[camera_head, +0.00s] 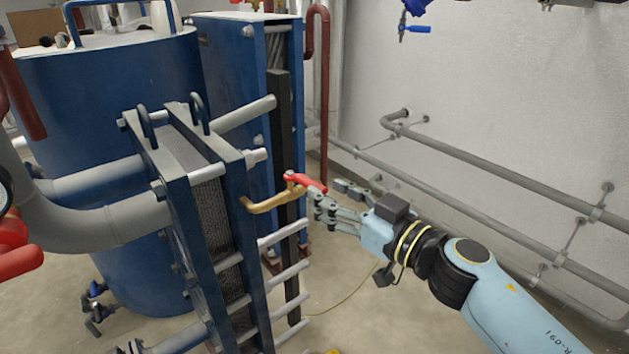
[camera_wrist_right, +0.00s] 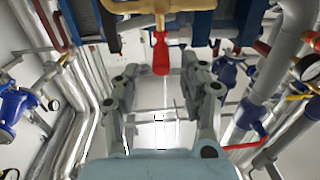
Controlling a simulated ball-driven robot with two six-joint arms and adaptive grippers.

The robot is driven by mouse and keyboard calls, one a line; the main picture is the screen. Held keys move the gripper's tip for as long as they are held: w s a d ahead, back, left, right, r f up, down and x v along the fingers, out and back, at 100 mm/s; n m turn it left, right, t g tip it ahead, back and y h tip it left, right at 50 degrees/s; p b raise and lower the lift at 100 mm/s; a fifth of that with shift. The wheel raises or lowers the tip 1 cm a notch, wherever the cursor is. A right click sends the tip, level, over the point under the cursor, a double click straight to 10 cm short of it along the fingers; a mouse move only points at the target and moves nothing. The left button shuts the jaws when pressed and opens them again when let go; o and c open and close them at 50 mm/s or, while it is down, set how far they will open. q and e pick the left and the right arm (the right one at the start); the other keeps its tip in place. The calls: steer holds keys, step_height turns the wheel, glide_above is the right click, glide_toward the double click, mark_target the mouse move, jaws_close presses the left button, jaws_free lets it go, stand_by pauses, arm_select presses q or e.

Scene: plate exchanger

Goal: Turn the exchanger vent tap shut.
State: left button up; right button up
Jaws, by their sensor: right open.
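The vent tap is a brass fitting (camera_head: 273,201) with a red lever (camera_head: 306,182), on the right side of the blue plate exchanger (camera_head: 233,160). In the head view the lever points right and slightly down, towards my right gripper (camera_head: 326,191). In the right wrist view the red lever (camera_wrist_right: 161,54) hangs below the brass pipe (camera_wrist_right: 160,8). My right gripper (camera_wrist_right: 160,68) is open, its fingers on either side of the lever's end with gaps showing. I cannot tell how deep the lever reaches between them. My left gripper is not in view.
A blue tank (camera_head: 110,100) and a taller blue unit (camera_head: 228,60) stand behind the exchanger. Grey pipes (camera_head: 480,205) run along the right wall. Metal tie bars (camera_head: 285,255) stick out below the tap. The floor between exchanger and wall is mostly free.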

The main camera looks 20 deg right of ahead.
mark_target(305, 182)
steer(key=x, duration=0.4)
steer(key=shift+a, duration=0.1)
steer(key=shift+w+a, duration=0.1)
steer(key=shift+w, duration=0.2)
steer(key=shift+c, duration=0.4)
jaws_close()
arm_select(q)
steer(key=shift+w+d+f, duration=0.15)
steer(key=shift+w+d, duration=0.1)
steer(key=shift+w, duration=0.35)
